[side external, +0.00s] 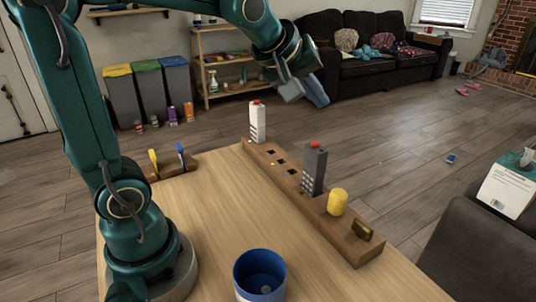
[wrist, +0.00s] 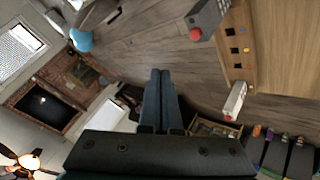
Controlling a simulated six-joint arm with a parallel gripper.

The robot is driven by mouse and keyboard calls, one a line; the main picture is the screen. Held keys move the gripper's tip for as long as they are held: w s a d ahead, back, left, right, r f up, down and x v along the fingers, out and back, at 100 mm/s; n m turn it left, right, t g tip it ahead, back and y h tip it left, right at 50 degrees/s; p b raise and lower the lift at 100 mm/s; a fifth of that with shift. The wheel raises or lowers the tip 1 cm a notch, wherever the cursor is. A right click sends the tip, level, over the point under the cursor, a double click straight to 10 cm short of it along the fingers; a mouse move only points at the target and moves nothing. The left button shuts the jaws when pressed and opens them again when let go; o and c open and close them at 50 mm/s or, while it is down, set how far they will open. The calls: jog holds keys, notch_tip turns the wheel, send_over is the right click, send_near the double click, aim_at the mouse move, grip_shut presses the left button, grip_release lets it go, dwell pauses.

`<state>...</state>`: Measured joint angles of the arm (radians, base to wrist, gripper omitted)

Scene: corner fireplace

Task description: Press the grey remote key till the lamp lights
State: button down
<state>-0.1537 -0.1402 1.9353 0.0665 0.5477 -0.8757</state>
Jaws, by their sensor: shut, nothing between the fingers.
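The grey remote (side external: 313,172) stands upright in the wooden rack (side external: 356,238), its keypad low on its face and a red piece on top. It also shows at the top of the wrist view (wrist: 209,16). A white remote (side external: 257,124) with a red top stands at the rack's far end; the wrist view shows it too (wrist: 236,98). My gripper (side external: 318,98) is raised beyond the rack, above and apart from both remotes. Its fingers lie together, empty, in the wrist view (wrist: 160,74). I cannot tell which part is the lamp, or whether one is lit.
A yellow rounded piece (side external: 338,202) and a brass-coloured piece (side external: 362,230) sit on the near rack end. A blue cup (side external: 260,272) stands at the table's front. A small wooden holder (side external: 172,170) is at the left. The middle of the table (side external: 235,215) is clear.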

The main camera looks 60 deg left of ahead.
send_over(312, 148)
jog(key=shift+d+f, duration=0.1)
jog(key=shift+f, duration=2.8)
jog(key=shift+f, duration=0.1)
jog(key=shift+f, duration=0.35)
jog(key=shift+f, duration=0.4)
jog(key=shift+r, duration=0.1)
dwell(0.5)
jog(key=shift+s+r, duration=0.1)
jog(key=shift+r, duration=0.65)
jog(key=shift+r, duration=0.15)
jog(key=shift+r, duration=2.35)
